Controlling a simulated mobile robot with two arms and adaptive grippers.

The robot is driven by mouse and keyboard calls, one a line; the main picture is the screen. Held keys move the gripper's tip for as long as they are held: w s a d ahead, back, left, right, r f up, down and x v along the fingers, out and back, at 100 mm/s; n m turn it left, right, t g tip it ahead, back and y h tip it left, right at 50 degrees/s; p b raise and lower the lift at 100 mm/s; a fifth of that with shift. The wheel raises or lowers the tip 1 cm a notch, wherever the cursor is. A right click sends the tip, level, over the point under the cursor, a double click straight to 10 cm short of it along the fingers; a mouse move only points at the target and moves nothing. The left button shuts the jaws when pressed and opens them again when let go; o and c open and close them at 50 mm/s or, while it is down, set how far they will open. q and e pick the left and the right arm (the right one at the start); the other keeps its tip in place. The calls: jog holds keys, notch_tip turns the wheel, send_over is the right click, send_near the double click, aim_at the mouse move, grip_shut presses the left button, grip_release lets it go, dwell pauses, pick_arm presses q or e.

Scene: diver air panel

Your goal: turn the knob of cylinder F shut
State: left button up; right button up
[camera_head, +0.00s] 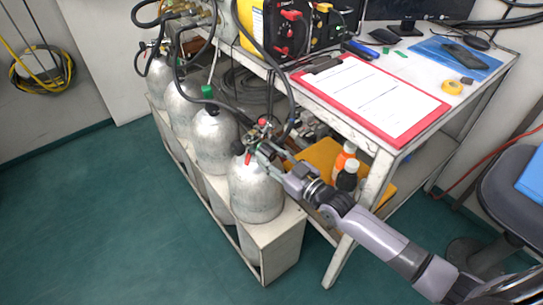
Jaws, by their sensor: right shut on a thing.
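A row of silver cylinders stands in a white rack, and no letters on them can be read. The nearest cylinder (256,192) has a valve on top with a black knob (238,148) on its left side, a red part and a hose fitting. My right gripper (266,155) reaches in from the right at this valve. Its fingers are shut on the valve's knob, which they mostly hide. How far the knob is turned cannot be seen. My left gripper is not in view.
Further cylinders (214,145) stand behind, one with a green cap (207,91). Black hoses hang close to the valves. The white table (410,150) with a red clipboard (437,105) is right of the rack. Bottles (347,176) stand below it. Green floor at left is clear.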

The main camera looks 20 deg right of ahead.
jog(key=shift+c, duration=0.9)
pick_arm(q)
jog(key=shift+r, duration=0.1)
pick_arm(e)
jog(key=m+p, duration=0.1)
jog(key=m, duration=0.1)
jog(key=shift+r+m, duration=0.1)
jog(key=shift+m, duration=0.2)
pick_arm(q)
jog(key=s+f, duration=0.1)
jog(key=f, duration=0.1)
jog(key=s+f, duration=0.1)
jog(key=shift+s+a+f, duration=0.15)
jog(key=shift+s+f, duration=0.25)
pick_arm(e)
jog(key=shift+m, duration=0.3)
jog(key=o, duration=1.2)
jog(key=shift+c, duration=0.2)
jog(key=v, duration=1.2)
